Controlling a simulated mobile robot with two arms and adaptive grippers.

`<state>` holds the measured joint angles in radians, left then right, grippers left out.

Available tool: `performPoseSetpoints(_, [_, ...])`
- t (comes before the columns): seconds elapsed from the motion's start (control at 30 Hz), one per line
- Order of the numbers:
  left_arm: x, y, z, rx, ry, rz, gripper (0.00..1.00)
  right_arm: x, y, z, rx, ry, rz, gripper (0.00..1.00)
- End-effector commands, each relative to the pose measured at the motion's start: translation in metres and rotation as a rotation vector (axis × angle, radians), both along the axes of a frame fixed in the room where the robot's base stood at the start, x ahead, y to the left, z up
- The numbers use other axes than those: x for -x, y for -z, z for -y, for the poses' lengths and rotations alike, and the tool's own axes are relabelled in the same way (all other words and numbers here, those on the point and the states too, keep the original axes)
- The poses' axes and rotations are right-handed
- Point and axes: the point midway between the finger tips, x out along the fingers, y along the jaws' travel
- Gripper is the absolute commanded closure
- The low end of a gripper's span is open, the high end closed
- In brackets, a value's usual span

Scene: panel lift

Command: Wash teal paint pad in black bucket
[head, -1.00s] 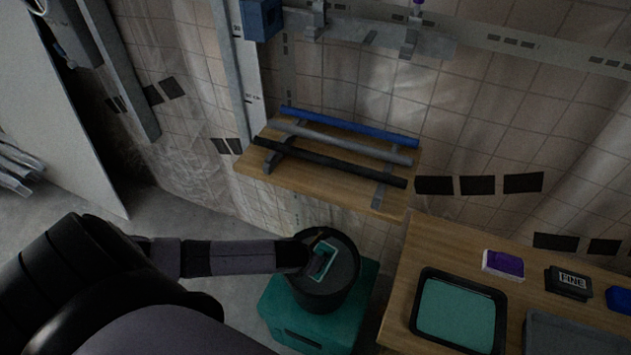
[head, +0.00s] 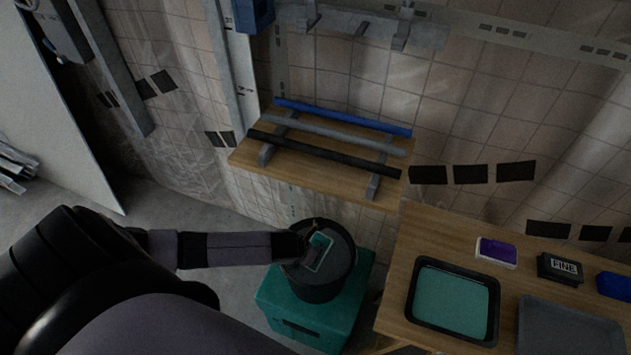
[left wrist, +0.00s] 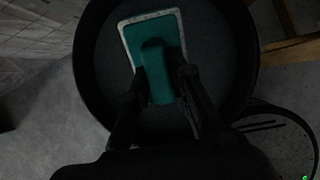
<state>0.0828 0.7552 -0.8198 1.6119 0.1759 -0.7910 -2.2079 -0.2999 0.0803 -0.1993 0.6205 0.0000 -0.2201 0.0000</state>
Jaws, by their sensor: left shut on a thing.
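The black bucket (head: 325,284) stands on a teal box (head: 315,318). My left gripper (head: 311,246) reaches in from the left over the bucket's mouth. It is shut on the handle of the teal paint pad (head: 323,256). In the left wrist view the teal paint pad (left wrist: 176,28) has a pale border and lies within the bucket's round rim. The fingers of my left gripper (left wrist: 160,82) are on both sides of its teal handle. The bucket's dark inside (left wrist: 215,60) surrounds the pad; I cannot tell whether the pad touches the bottom. My right gripper is not in view.
A wooden table at the right (head: 390,322) holds a black tray of teal paint (head: 452,302), a purple-topped pad (head: 496,252), a black block marked FINE (head: 560,267), a blue block (head: 614,286) and a grey tray (head: 568,330). A wooden shelf (head: 330,181) with three bars is behind the bucket.

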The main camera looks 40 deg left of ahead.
Motion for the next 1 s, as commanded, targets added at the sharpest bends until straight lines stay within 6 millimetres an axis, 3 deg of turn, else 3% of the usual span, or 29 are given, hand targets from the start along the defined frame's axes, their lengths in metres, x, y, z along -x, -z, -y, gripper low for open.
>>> performPoseSetpoints(0.17, [0.0, -0.004, 0.0, 0.0, 0.0, 0.0, 1.0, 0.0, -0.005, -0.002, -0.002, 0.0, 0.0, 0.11])
performPoseSetpoints(0.63, [-0.001, 0.008, 0.0, 0.001, 0.0, 0.002, 1.0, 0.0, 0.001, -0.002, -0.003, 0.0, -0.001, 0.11])
performPoseSetpoints(1.0, [0.0, -0.002, 0.0, 0.0, 0.001, 0.001, 1.0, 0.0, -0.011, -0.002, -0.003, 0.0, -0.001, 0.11])
